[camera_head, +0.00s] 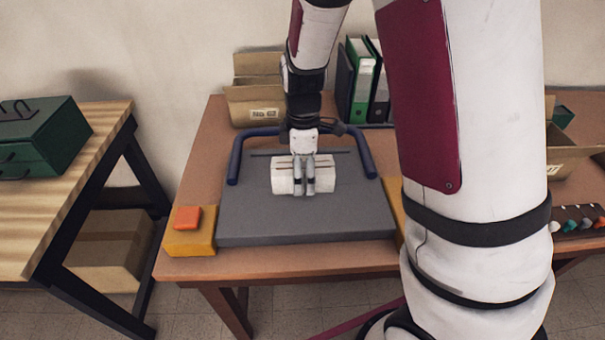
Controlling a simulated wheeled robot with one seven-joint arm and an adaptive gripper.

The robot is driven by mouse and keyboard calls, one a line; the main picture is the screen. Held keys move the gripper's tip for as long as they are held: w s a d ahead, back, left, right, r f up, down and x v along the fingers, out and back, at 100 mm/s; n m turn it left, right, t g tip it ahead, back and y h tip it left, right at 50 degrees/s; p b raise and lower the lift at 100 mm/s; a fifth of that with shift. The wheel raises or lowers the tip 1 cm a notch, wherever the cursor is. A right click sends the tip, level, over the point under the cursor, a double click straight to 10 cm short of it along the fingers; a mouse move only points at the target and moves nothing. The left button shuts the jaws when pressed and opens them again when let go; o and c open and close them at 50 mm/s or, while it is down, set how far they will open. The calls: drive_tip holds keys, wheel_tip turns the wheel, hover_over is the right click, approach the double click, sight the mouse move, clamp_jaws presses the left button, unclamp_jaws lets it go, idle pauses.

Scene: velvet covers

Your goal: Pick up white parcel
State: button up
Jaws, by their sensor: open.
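The white parcel (285,178) is a small pale block with thin dark lines on it. It lies on a grey platform (255,215) with a dark blue rail at its back. My gripper (304,190) points down right at the parcel, with its fingers in front of the parcel's middle in this view. The gripper is open. Whether the fingers touch the parcel cannot be told, and they hide its centre.
The brown table (210,148) carries the platform. A yellow block with an orange piece (187,217) stands left of it. A cardboard box (254,98) and green binders (366,85) are behind. A wooden workbench (60,160) with a green toolbox (42,140) is at left.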

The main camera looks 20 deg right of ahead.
drive_tip(key=shift+f, duration=0.4)
drive_tip(key=shift+c, duration=0.2)
drive_tip(key=c, duration=1.6)
drive_tip(key=shift+r, duration=0.1)
